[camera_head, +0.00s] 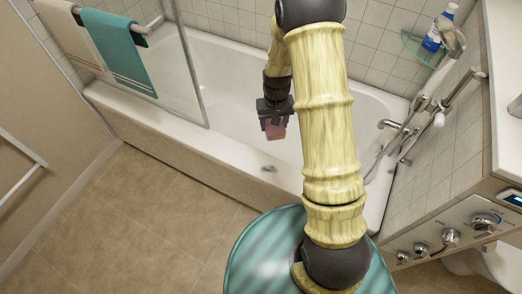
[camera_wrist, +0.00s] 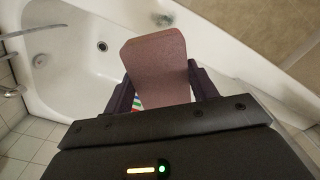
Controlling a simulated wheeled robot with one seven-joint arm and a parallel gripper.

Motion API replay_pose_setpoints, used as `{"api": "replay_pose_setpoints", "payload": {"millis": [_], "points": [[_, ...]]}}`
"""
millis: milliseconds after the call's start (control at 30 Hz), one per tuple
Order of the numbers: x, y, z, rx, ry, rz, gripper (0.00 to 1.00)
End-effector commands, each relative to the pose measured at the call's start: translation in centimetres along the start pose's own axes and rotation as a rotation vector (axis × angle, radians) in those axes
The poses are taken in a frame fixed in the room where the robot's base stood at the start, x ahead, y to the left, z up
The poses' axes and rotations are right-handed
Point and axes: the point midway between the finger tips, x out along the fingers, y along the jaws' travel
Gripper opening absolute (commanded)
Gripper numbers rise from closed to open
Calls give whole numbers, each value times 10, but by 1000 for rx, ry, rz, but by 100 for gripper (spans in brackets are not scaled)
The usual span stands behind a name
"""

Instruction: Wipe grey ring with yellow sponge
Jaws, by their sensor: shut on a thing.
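My gripper (camera_head: 275,112) is shut on a pinkish block (camera_head: 275,131) and holds it over the bathtub (camera_head: 140,105). In the wrist view the block (camera_wrist: 157,68) stands between the two dark fingers, with its broad flat face showing. It looks dull pink, not yellow. A small patch of coloured stripes shows beside its lower left side. I see no yellow sponge.
A glass screen (camera_head: 188,65) and a teal towel (camera_head: 118,47) are at the left. Taps (camera_head: 393,126) and a shower hose are at the right. A blue bottle (camera_head: 433,38) stands on a corner shelf. A drain (camera_wrist: 102,46) shows in the tub. The tiled floor (camera_head: 130,220) is clear at front left.

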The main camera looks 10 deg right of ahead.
Motion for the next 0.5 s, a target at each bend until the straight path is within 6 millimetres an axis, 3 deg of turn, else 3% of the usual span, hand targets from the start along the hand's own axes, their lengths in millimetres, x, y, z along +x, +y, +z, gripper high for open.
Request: {"api": "replay_pose_setpoints", "payload": {"millis": [167,267,500], "points": [[7,-2,0,-4,-2,1,33],[26,-6,0,-18,-5,2,33],[110,-28,3,-80,-9,5,33]]}}
